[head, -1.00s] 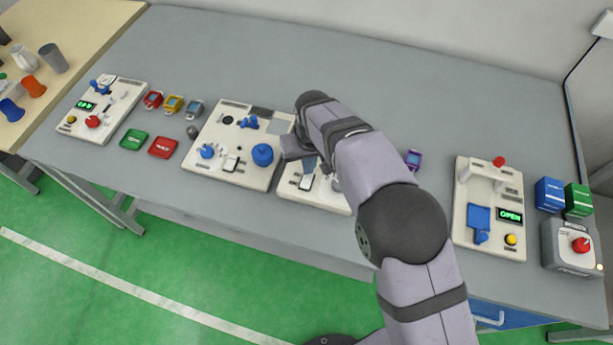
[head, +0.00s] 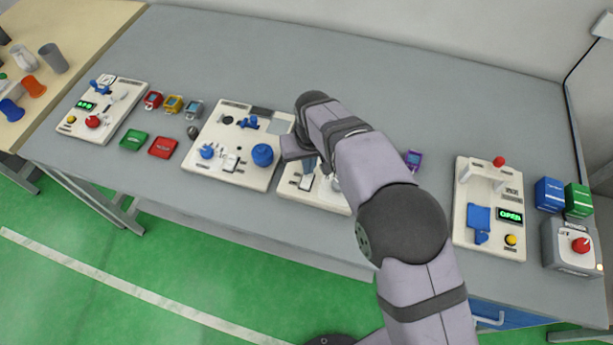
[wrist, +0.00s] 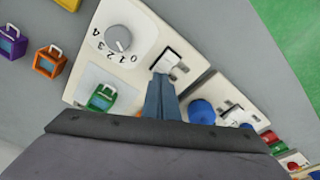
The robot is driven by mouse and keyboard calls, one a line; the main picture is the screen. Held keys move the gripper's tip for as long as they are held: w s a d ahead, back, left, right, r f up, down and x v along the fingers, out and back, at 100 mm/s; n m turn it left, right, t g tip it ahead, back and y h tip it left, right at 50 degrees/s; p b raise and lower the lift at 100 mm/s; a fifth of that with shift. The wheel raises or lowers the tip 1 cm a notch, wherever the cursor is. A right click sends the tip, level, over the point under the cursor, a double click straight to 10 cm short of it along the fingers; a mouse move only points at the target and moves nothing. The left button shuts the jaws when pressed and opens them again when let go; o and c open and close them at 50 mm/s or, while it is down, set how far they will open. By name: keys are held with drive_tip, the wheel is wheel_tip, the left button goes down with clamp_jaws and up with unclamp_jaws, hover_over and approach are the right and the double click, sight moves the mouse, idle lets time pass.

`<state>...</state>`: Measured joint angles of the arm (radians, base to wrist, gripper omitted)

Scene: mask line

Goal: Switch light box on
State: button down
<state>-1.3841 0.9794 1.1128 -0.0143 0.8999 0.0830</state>
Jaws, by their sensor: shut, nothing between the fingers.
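A white panel (wrist: 143,62) lies under my gripper, partly hidden by my arm in the head view. It bears a grey dial (wrist: 118,39) marked with numbers and a white rocker switch (wrist: 172,62) in a dark frame. My gripper (wrist: 161,82) is shut and empty, its blue-grey fingertips right at the near edge of the switch. I cannot tell whether they touch it. In the head view the switch (head: 307,183) shows just in front of my gripper (head: 311,170). No label or lit lamp marks which thing is the light box.
A green item (wrist: 101,98) sits on the same panel near the fingers. Another white panel (head: 216,175) with blue knobs stands close on the left. Purple (wrist: 12,43) and orange (wrist: 49,62) items lie beyond the panel. The back of the grey table (head: 240,55) is clear.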

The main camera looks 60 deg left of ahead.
drive_tip(key=shift+f+b, duration=0.45)
drive_tip(key=shift+f, duration=0.4)
idle(0.8)
drive_tip(key=shift+r, duration=0.15)
wheel_tip(320, 180, up, 7)
drive_tip(key=p, duration=0.4)
drive_tip(key=shift+p, duration=0.4)
idle(0.4)
